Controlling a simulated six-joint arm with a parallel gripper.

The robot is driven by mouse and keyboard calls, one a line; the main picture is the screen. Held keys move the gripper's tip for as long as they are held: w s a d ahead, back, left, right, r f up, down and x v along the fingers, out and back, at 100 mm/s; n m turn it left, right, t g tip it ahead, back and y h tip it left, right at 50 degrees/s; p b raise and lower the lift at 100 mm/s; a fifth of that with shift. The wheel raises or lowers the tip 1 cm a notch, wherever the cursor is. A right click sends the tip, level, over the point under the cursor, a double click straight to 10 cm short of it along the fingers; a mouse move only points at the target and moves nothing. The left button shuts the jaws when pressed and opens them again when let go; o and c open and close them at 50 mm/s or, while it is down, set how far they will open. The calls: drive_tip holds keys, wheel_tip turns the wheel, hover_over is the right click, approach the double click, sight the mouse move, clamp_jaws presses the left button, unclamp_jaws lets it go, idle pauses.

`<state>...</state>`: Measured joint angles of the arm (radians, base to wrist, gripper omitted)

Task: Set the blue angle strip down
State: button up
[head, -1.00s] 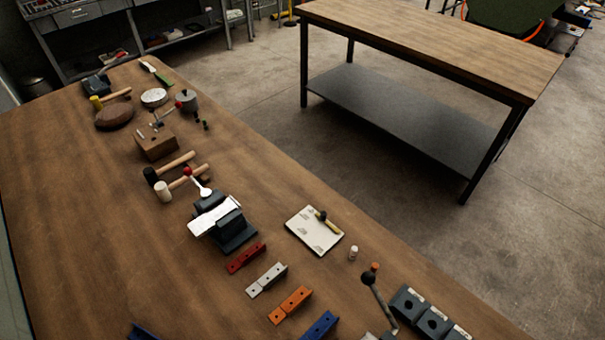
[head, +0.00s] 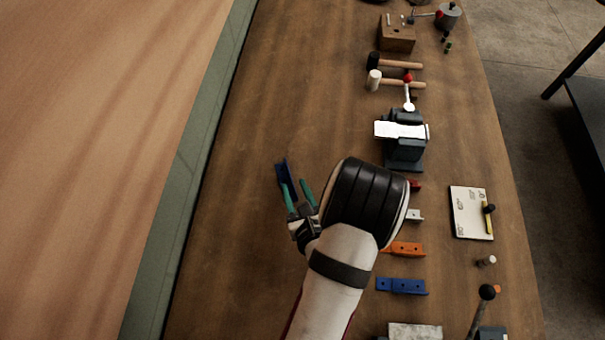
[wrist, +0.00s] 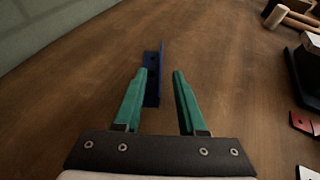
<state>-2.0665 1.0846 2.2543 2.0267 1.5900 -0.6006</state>
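The blue angle strip (head: 282,170) lies on the wooden bench, left of the vise, near the bench's left side. It also shows in the wrist view (wrist: 154,78), lengthwise, with its near part beside the inner side of the left finger. My gripper (head: 296,183) is at the strip's near end. In the wrist view my gripper (wrist: 161,72) has its green fingers apart, with a clear gap between the strip and the right finger. I cannot tell whether the left finger touches the strip.
Another blue piece (head: 402,286) and an orange piece (head: 405,249) lie in a row to the right. The bench left of my gripper is clear.

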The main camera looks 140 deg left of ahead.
sight(292, 180)
drive_tip(key=x, duration=0.3)
drive_tip(key=shift+s+a, duration=0.1)
drive_tip(key=shift+s, duration=0.05)
clamp_jaws()
drive_tip(key=shift+r, duration=0.1)
